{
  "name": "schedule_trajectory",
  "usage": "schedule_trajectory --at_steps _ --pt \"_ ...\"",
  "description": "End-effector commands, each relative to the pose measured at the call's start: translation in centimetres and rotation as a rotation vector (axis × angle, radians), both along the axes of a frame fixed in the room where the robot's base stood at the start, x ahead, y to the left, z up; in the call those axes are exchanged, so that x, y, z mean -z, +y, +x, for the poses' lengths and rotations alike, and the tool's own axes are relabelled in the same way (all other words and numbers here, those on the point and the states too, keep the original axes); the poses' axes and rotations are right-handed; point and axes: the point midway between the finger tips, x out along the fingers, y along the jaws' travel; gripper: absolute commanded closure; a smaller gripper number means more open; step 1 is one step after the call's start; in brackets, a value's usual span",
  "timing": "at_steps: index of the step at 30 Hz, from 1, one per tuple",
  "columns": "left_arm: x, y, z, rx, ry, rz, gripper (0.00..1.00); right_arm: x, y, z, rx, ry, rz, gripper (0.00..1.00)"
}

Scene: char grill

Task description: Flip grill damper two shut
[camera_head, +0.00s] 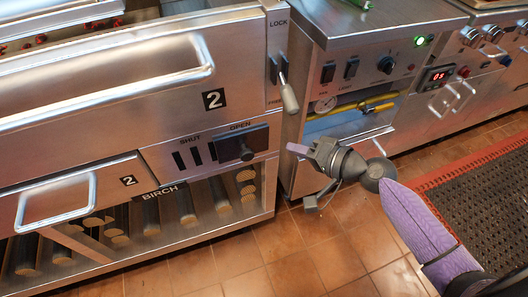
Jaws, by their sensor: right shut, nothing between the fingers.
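The grill damper two (239,147) is a dark sliding plate with a round knob, set in the steel front beside the black "2" label (213,99). It sits at the right, under the word OPEN; dark slots show to its left under SHUT. My right gripper (293,149) is shut and empty, its purple fingertips a little to the right of the damper knob and apart from it. My left gripper is not in view.
A lock lever (286,88) sticks out above my right gripper. A large handle (110,92) and a drawer handle (57,203) project from the grill front. A steel cabinet (310,95) stands to the right. Birch logs (185,206) lie below; the tiled floor (290,240) is clear.

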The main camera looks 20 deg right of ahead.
Motion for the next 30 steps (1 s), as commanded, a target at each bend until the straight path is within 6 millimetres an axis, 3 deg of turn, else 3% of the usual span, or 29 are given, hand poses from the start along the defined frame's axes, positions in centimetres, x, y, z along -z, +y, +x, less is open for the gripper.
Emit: schedule_trajectory --at_steps 6,12,26,30 --pt "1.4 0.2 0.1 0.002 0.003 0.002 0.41 1.7 2.5 3.7 0.0 0.0 0.002 1.0" --pt "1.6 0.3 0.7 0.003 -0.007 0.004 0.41 2.9 5.2 3.7 0.001 0.001 0.002 1.0" --pt "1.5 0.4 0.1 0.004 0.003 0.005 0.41 3.2 5.9 3.8 0.002 0.001 0.0 1.0" --pt "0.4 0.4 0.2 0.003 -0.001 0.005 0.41 2.8 7.9 3.7 0.001 0.001 0.005 1.0"
